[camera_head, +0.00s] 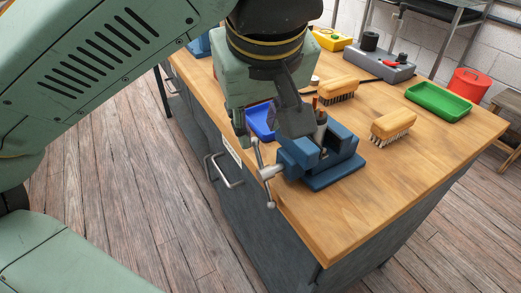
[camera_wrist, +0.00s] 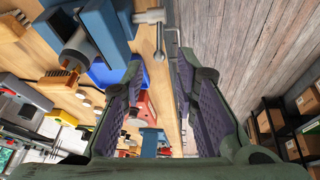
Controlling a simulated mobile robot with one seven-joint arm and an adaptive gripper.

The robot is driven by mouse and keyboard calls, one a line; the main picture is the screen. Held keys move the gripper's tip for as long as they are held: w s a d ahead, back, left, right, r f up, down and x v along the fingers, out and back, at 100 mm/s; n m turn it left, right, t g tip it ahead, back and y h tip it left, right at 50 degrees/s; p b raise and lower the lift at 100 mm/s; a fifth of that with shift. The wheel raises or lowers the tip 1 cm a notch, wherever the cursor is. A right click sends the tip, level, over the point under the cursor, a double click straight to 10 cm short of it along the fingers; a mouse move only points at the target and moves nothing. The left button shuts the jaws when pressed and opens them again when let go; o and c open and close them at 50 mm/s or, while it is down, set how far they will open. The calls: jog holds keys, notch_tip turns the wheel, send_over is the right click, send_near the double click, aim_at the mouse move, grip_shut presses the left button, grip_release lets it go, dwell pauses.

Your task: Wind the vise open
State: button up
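The blue vise (camera_head: 335,172) sits at the near edge of the wooden bench. Its screw and sliding handle bar (camera_head: 264,180), with ball ends, stick out past the edge towards my arm. In the wrist view the vise (camera_wrist: 101,28) is at the upper left, and the handle bar (camera_wrist: 160,38) hangs ahead of the fingertips. My gripper (camera_head: 270,137) is above and beside the handle; in the wrist view my gripper (camera_wrist: 160,75) is open, with nothing between its fingers. A grey cylindrical part (camera_head: 321,122) stands at the jaws; my gripper partly hides the jaws, so their gap is unclear.
Brushes (camera_head: 393,126), a blue bin (camera_head: 262,121), a green tray (camera_head: 438,102), a grey tool block (camera_head: 380,66) and a red canister (camera_head: 467,82) are on or beyond the bench (camera_head: 430,160). A cabinet handle (camera_head: 227,171) juts from the bench front. The bench's near right is clear.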

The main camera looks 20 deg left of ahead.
aim_at(256, 145)
jog(key=x, duration=0.8)
jog(key=shift+w+f, duration=0.15)
jog(key=shift+f, duration=0.2)
jog(key=shift+c, duration=0.3)
grip_shut()
